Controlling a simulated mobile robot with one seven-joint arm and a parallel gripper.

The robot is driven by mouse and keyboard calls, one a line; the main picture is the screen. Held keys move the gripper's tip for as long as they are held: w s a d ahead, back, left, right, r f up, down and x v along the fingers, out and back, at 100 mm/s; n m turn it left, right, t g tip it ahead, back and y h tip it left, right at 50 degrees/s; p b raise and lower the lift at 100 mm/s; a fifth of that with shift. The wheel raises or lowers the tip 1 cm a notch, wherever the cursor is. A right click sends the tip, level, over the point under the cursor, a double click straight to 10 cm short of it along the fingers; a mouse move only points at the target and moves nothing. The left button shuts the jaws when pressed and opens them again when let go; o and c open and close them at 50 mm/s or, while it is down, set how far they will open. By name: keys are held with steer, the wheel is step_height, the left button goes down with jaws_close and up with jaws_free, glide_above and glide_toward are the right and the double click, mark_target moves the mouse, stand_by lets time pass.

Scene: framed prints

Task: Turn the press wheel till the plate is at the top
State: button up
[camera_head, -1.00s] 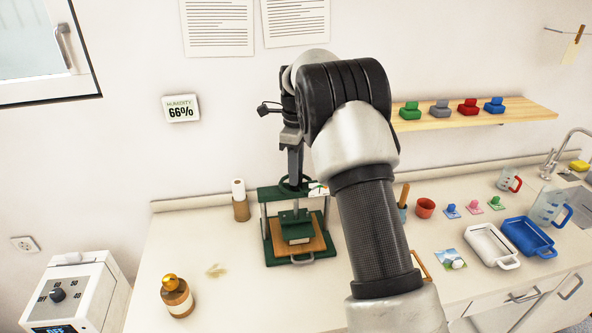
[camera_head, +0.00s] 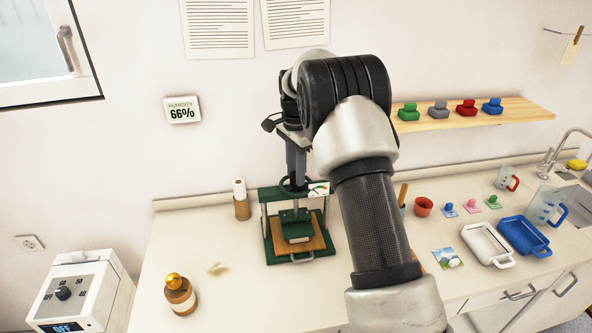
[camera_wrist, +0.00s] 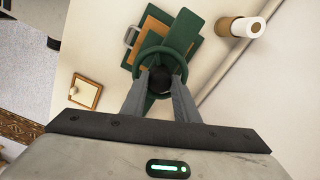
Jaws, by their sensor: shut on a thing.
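The green press (camera_head: 270,250) stands on the counter in the head view, with a wooden board (camera_head: 283,243) on its base. Its green plate (camera_head: 296,226) hangs below the top beam, with a gap between it and the board. The press wheel (camera_head: 297,186) is on top; in the wrist view it is a green ring (camera_wrist: 187,56) around a dark hub. My gripper (camera_wrist: 161,82) points down at the wheel from above, its two fingers shut on the wheel at the hub. In the head view my gripper (camera_head: 296,172) is partly hidden by my arm.
An amber bottle (camera_head: 180,296) stands at the counter's front left and a paper roll (camera_head: 240,200) left of the press. White and blue trays (camera_head: 487,244) (camera_head: 524,236) lie at the right. A wooden shelf (camera_head: 470,116) with coloured stamps is on the wall.

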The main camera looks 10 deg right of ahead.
steer(key=shift+n, duration=1.7)
steer(key=o, duration=1.1)
steer(key=shift+c, duration=0.2)
steer(key=shift+s, duration=0.1)
